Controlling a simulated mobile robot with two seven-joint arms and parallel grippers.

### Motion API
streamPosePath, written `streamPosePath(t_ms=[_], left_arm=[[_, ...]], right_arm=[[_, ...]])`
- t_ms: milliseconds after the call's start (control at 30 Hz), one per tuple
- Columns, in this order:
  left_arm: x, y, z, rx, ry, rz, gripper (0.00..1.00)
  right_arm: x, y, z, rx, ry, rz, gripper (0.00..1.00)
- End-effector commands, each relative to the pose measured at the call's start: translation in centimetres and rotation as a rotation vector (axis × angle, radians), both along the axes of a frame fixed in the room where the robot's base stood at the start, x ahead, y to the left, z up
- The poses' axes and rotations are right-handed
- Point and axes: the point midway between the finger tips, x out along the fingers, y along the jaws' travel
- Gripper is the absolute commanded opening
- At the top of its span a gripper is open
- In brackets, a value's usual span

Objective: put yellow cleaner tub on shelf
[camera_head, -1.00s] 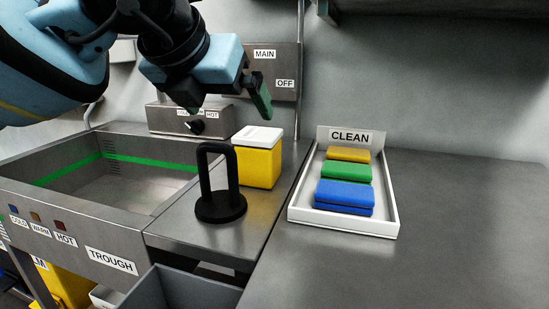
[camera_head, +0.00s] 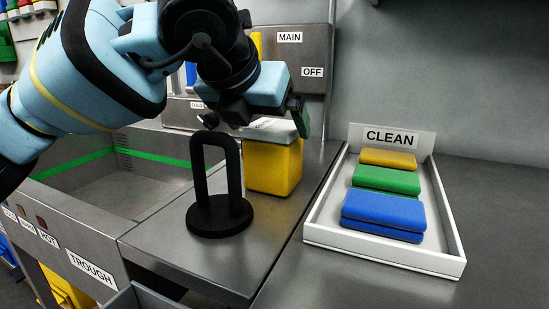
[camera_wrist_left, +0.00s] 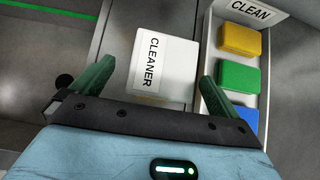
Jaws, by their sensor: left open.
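The yellow cleaner tub (camera_head: 273,167) with a white lid stands upright on the steel counter beside the trough, behind a black handle. In the left wrist view its white lid (camera_wrist_left: 163,65) reads CLEANER and lies ahead of and between my green fingers. My left gripper (camera_head: 270,120) is open above the tub, and it also shows open in the left wrist view (camera_wrist_left: 158,85). The gripper partly hides the tub's lid in the head view. I cannot tell whether the fingers are beside the tub's walls or still above them. No shelf can be clearly made out. My right gripper is not in view.
A black upright handle on a round base (camera_head: 219,215) stands just in front of the tub. A white CLEAN tray (camera_head: 385,262) with yellow, green and blue sponges is to the right. The steel trough (camera_head: 80,235) is left. The counter at far right is clear.

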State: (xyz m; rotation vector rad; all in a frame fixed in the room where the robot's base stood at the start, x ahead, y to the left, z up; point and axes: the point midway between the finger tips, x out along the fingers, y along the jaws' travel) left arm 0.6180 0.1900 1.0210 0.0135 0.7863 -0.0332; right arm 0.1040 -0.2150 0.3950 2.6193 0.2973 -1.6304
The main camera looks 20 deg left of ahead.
Motion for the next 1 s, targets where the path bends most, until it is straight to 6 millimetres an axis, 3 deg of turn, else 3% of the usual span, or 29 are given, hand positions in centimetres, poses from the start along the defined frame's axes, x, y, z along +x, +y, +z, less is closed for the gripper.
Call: streamPosePath(t_ms=[400, 733, 1000], left_arm=[[3.6, -0.5, -2.9, 0.000, 0.001, 0.001, 1.00], [4.0, -0.6, -3.2, 0.001, -0.001, -0.001, 1.00], [4.0, -0.6, -3.2, 0.000, -0.001, 0.000, 0.65]], right_arm=[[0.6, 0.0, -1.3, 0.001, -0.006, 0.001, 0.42], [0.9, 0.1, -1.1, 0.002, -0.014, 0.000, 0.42], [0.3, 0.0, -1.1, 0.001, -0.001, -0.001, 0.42]])
